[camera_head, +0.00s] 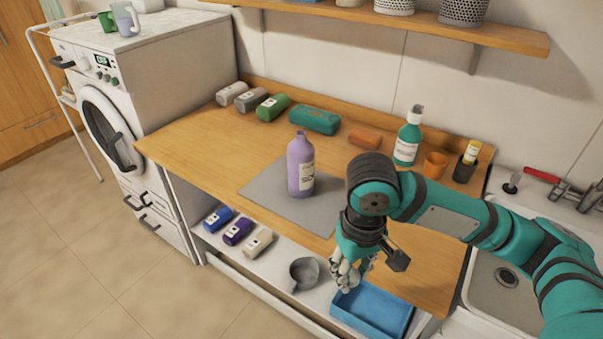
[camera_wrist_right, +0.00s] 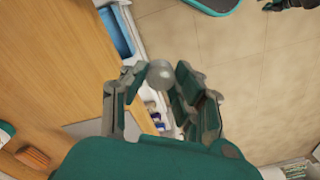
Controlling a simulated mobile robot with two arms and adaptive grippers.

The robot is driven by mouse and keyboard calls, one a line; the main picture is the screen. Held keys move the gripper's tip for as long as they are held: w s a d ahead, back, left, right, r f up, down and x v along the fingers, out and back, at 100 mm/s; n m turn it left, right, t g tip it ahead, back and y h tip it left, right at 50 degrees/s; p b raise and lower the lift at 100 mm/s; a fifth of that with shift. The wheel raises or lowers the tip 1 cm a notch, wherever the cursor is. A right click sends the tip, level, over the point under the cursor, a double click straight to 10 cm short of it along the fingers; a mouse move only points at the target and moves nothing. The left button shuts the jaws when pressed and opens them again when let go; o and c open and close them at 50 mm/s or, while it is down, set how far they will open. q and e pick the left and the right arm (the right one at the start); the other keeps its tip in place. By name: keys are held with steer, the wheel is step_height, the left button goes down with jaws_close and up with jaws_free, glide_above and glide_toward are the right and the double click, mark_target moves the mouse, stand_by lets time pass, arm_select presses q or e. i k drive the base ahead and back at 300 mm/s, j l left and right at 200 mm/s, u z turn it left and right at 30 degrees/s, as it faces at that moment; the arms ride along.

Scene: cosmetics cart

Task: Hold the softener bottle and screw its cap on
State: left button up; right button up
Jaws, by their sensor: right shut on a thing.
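The lavender softener bottle (camera_head: 300,165) stands upright on the grey mat (camera_head: 258,187) on the wooden worktop. Its narrow neck shows no cap. My right gripper (camera_head: 349,277) is in front of the worktop edge, to the right of the bottle and nearer to me, pointing down. In the right wrist view my right gripper (camera_wrist_right: 155,80) is shut on a small round pale grey thing, which looks like the cap (camera_wrist_right: 161,74). In the head view the cap cannot be made out among the fingers. What looks like my left gripper (camera_wrist_right: 272,5) shows partly at the wrist view's top edge; its fingers are unclear.
A blue tray (camera_head: 372,311) and a grey scoop (camera_head: 304,272) are on the lower shelf below the right gripper. The sink (camera_head: 505,275) is at the right.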

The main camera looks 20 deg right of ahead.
mark_target(300, 152)
steer(key=i+l+u, duration=0.1)
steer(key=l, duration=0.35)
steer(key=i+l, duration=0.1)
steer(key=l, duration=0.35)
steer(key=i+l+u, duration=0.15)
steer(key=l, duration=0.3)
steer(key=k, duration=0.05)
